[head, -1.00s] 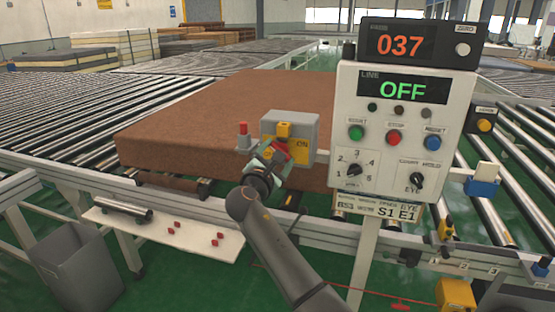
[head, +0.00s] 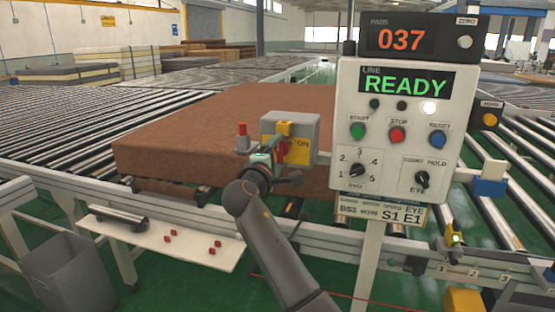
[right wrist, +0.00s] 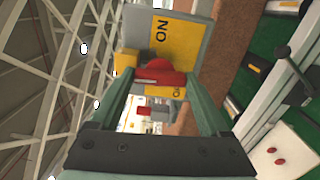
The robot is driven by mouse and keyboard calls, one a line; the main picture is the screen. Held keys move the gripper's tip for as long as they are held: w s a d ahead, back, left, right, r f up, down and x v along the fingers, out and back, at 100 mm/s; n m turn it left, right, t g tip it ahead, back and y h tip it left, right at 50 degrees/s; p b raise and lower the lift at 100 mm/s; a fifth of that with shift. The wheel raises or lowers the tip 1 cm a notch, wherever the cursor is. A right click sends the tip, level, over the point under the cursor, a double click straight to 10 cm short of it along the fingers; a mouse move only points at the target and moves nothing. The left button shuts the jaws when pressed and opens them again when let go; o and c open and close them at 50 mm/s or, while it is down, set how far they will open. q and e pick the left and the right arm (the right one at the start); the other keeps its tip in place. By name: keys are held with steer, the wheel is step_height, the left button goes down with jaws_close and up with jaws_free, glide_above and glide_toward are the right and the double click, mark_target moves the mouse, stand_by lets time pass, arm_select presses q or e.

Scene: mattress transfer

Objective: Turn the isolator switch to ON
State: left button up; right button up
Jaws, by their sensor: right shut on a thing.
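The isolator switch (head: 311,130) is a grey box with a yellow plate marked ON, mounted in front of the brown mattress. Its red handle (right wrist: 160,73) lies between my right gripper's fingers in the right wrist view. My right gripper (head: 279,153) is shut on this handle, which looks upright in the head view. The fingers partly hide the plate's lower lettering. On the control panel (head: 347,93), the line display (head: 403,84) reads READY in green. My left gripper is not in view.
The brown mattress (head: 190,135) lies on the roller conveyor behind the switch. The panel stands close to the right of my arm.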

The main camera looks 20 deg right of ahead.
steer(key=shift+m, duration=0.5)
steer(key=o, duration=1.2)
